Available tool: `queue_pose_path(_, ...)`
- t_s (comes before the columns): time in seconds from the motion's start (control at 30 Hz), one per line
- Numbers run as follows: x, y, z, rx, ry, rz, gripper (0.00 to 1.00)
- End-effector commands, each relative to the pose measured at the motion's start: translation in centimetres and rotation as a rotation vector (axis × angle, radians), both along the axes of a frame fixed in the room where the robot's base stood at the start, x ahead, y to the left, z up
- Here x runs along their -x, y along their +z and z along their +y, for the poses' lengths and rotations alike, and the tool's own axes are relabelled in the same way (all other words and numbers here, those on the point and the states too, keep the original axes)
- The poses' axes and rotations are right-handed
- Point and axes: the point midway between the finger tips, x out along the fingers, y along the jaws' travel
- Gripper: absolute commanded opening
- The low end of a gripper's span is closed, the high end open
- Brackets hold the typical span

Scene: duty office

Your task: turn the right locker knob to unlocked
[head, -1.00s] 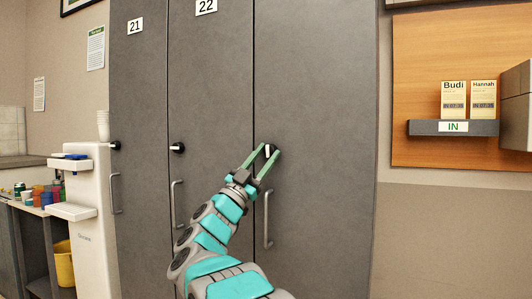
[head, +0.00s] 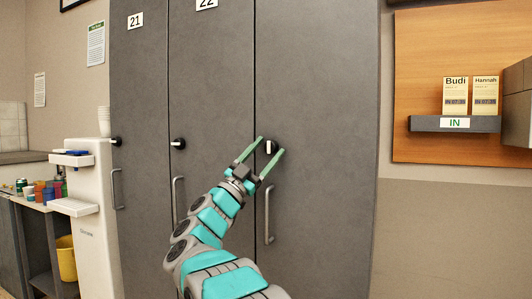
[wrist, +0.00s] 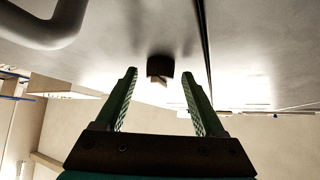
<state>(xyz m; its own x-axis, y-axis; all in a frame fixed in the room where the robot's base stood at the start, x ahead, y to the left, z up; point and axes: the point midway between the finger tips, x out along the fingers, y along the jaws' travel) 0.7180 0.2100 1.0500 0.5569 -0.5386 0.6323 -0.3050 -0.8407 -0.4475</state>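The right locker knob (head: 271,147) is a dark round knob with a white grip standing near upright in the head view. It sits on the right grey locker door (head: 320,120), above a bar handle. My gripper (head: 271,145) has its two green fingers spread on either side of the knob. In the wrist view the dark knob (wrist: 160,66) shows between the open fingertips (wrist: 159,73), with a gap on both sides. The fingers do not touch it there.
Two other lockers stand to the left, with a middle knob (head: 178,143) and a left knob (head: 116,141). A white dispenser (head: 95,215) stands beside them. A wooden board with a grey shelf (head: 430,124) hangs at right.

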Motion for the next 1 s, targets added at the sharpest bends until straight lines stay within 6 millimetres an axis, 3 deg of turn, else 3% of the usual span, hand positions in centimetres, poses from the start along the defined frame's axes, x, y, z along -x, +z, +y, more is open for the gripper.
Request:
queue_pose_path(0.37,0.2,-0.3,0.3,0.0,0.001,0.001,0.73)
queue_pose_path(0.8,3.6,-4.2,3.6,0.001,0.002,0.001,0.73)
queue_pose_path(1.0,4.4,-5.0,4.3,0.001,0.0,0.0,0.73)
